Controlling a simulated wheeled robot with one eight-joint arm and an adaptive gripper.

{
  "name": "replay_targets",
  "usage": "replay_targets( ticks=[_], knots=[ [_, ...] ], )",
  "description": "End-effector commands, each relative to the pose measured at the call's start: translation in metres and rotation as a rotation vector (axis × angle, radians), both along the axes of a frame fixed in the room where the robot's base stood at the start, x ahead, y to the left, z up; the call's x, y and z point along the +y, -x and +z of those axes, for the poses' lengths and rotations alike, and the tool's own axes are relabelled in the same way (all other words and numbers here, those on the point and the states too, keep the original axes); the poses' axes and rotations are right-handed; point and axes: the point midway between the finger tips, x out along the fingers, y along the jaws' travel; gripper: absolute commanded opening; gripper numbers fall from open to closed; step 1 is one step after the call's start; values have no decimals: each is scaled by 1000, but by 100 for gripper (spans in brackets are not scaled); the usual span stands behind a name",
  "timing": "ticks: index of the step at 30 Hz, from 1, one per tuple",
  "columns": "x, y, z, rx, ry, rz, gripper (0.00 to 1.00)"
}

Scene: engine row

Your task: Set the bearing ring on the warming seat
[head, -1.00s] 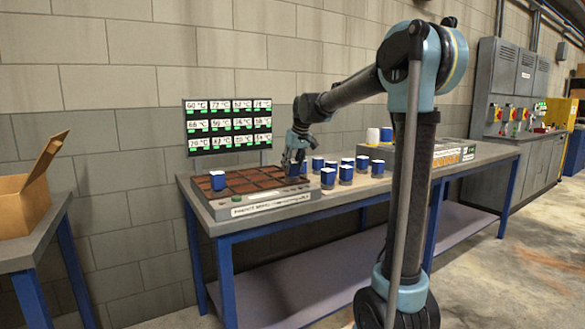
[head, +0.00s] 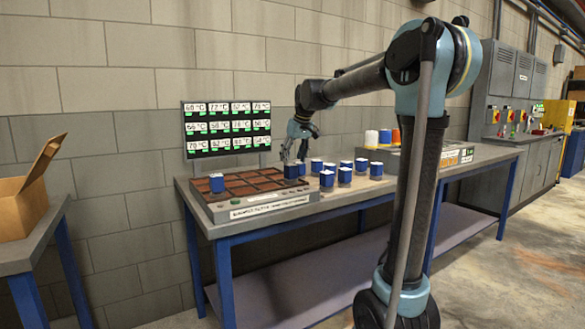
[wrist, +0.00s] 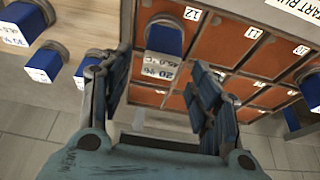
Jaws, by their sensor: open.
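The warming plate (head: 225,212) is a grey block with a grid of red-brown seats, numbered in the wrist view. One blue-tagged metal ring (head: 290,171) stands on a seat at its right end. In the wrist view, this ring (wrist: 165,40) stands by the number 12 and its tag reads 45.0 °C. My gripper (head: 300,150) is just above it, open and empty. In the wrist view, the ring lies ahead of the spread fingers (wrist: 162,68). Another blue-tagged piece (head: 217,183) stands at the plate's left end. Which one is the bearing ring is not marked.
Several similar blue-tagged pieces (head: 345,173) stand on the bench right of the plate. White, blue and orange spools (head: 385,137) stand farther right. A cardboard box (head: 22,200) sits on another bench at left.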

Motion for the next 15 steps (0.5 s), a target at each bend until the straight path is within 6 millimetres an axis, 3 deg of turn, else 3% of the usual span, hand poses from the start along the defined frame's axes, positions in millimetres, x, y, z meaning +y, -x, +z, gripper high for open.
replay_targets(
  ticks=[6, 15],
  knots=[
    [-9, 13, 37, 0, 0, -1, 56],
    [-14, 21, 62, 0, 0, -1, 56]
  ],
)
